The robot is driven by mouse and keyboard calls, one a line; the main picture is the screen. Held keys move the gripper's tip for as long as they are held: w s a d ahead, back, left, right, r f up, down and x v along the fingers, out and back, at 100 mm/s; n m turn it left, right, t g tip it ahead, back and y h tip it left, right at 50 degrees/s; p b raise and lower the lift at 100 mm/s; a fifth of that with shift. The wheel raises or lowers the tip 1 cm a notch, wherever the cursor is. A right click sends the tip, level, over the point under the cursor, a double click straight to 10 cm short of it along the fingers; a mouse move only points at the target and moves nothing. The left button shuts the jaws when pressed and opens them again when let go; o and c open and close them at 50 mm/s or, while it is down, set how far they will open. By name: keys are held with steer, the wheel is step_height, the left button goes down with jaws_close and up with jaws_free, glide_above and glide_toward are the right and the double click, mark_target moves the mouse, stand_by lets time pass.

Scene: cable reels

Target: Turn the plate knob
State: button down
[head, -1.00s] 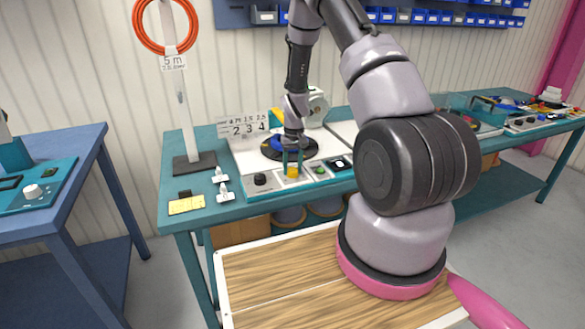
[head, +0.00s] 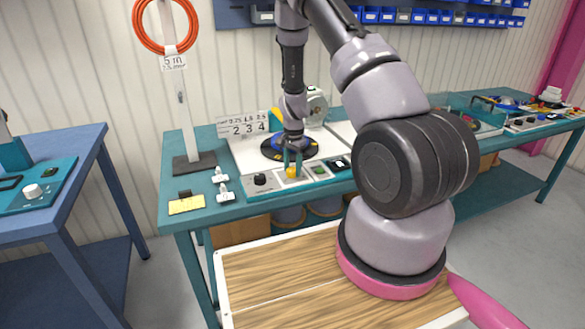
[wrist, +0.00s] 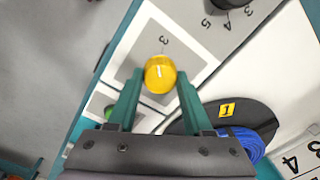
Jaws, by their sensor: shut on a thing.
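A round yellow knob (wrist: 160,74) stands on a pale square plate (wrist: 185,45) on the control panel. Its white mark runs nearly up and down in the wrist view, below a printed 3. My gripper (wrist: 159,78) has its two green fingers on either side of the knob, shut on it. In the head view, my gripper (head: 292,164) points down at the panel's front, with the yellow knob (head: 291,172) low between the fingers. The fingers cover part of the knob there.
A black knob (head: 260,179) is left of the plate, and green and black switches (head: 319,170) are to its right. A dark disc with blue cable (wrist: 240,135) lies close behind the gripper. White clips (head: 223,187) and a yellow block (head: 187,204) lie at the left.

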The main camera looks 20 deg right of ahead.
mark_target(293, 170)
steer(key=shift+m, duration=1.3)
steer(key=shift+c, duration=1.6)
jaws_free()
step_height(293, 170, up, 11)
steer(key=shift+s, duration=0.2)
